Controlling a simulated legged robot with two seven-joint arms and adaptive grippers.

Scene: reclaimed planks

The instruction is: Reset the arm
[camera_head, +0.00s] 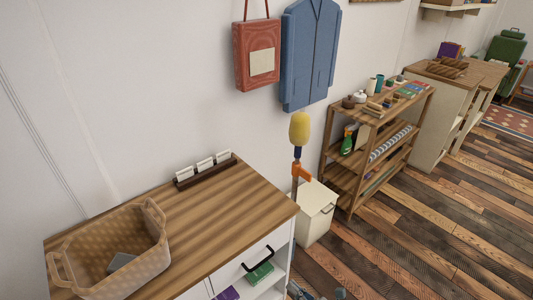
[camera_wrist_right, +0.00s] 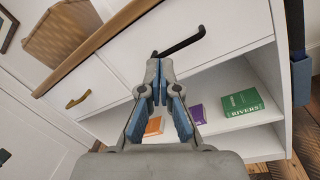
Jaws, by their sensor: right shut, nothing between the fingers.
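My right gripper (camera_wrist_right: 159,68) is shut and empty in the wrist view. In that view its fingertips overlap the front of the white cabinet (camera_wrist_right: 225,30), just below a black drawer handle (camera_wrist_right: 183,42). I cannot tell whether they touch it. In the head view only a grey part of my right arm or gripper shows at the bottom edge, in front of the cabinet's right end. The same black handle (camera_head: 257,260) shows there on the drawer front. My left gripper is not in view.
A woven basket (camera_head: 150,262) and a dark card holder (camera_head: 207,172) stand on the wooden cabinet top (camera_head: 215,215). A yellow-headed duster (camera_head: 300,130) stands upright by a white bin (camera_head: 316,212). A wooden shelf (camera_head: 345,182) is beyond. Plank floor at right is clear.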

